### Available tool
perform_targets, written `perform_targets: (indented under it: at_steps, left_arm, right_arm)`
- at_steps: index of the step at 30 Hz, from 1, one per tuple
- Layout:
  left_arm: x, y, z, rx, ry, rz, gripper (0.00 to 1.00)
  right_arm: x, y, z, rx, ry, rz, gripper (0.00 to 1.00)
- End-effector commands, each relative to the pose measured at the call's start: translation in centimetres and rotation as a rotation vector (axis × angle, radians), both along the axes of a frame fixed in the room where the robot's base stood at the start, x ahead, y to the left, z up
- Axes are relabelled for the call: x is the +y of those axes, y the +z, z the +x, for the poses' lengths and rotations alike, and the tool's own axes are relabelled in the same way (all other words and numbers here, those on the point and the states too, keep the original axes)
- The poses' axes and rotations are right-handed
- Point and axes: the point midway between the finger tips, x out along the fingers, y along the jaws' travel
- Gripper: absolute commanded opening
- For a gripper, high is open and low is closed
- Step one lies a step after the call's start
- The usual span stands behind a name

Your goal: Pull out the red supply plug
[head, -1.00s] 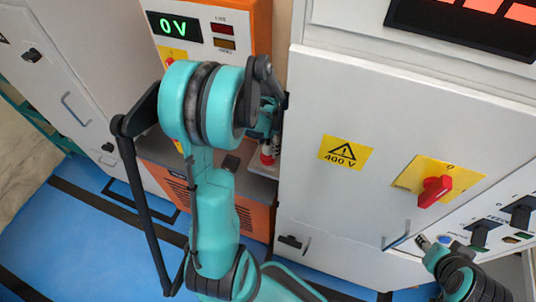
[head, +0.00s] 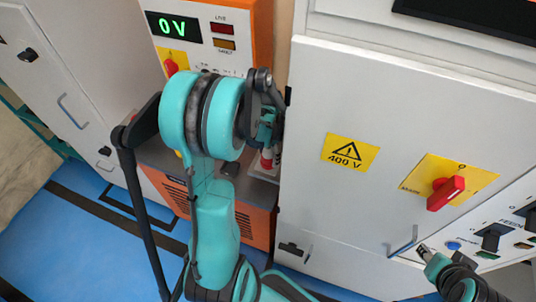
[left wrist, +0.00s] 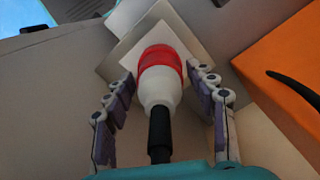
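The red supply plug (left wrist: 161,62) has a red collar, a white rear body and a black cable running toward my wrist. Its front end meets a pale socket (left wrist: 127,15) on a light square plate. My left gripper (left wrist: 163,75) is open, with one finger on each side of the plug and gaps visible between fingers and plug. In the head view, the plug (head: 266,159) shows only in part beside my left gripper (head: 267,132), and my arm hides much of this area. My right gripper (head: 427,252) is at the lower right, near the white cabinet; its fingers are unclear.
An orange unit (head: 261,35) with a display reading 0 V stands behind my left arm. The white cabinet (head: 330,220) to its right has a 400 V warning label (head: 350,152) and a red rotary switch (head: 445,192). Blue floor (head: 50,245) shows at lower left.

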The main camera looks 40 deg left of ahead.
Motion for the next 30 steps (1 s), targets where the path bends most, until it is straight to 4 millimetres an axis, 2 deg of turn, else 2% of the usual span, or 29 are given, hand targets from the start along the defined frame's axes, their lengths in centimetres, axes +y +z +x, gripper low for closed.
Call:
perform_targets:
  at_steps: [1, 4, 5, 14, 30]
  left_arm:
    - [0.0, 0.0, 0.0, 0.000, 0.000, 0.000, 0.39]
    - [0.0, 0.0, 0.0, 0.000, 0.000, 0.000, 0.13]
    - [0.0, 0.0, 0.0, 0.000, 0.000, 0.000, 0.09]
    - [0.0, 0.2, 0.0, 0.000, 0.000, 0.000, 0.08]
    - [0.0, 1.9, 0.0, 0.000, 0.000, 0.000, 0.08]
  right_arm:
    - [0.0, 0.0, 0.0, 0.000, 0.000, 0.000, 0.40]
    - [0.0, 0.0, 0.0, 0.000, 0.000, 0.000, 0.40]
    - [0.0, 0.0, 0.0, 0.000, 0.000, 0.000, 0.40]
    - [0.0, 0.1, 0.0, 0.000, 0.000, 0.000, 0.40]
    - [0.0, 1.3, 0.0, 0.000, 0.000, 0.000, 0.40]
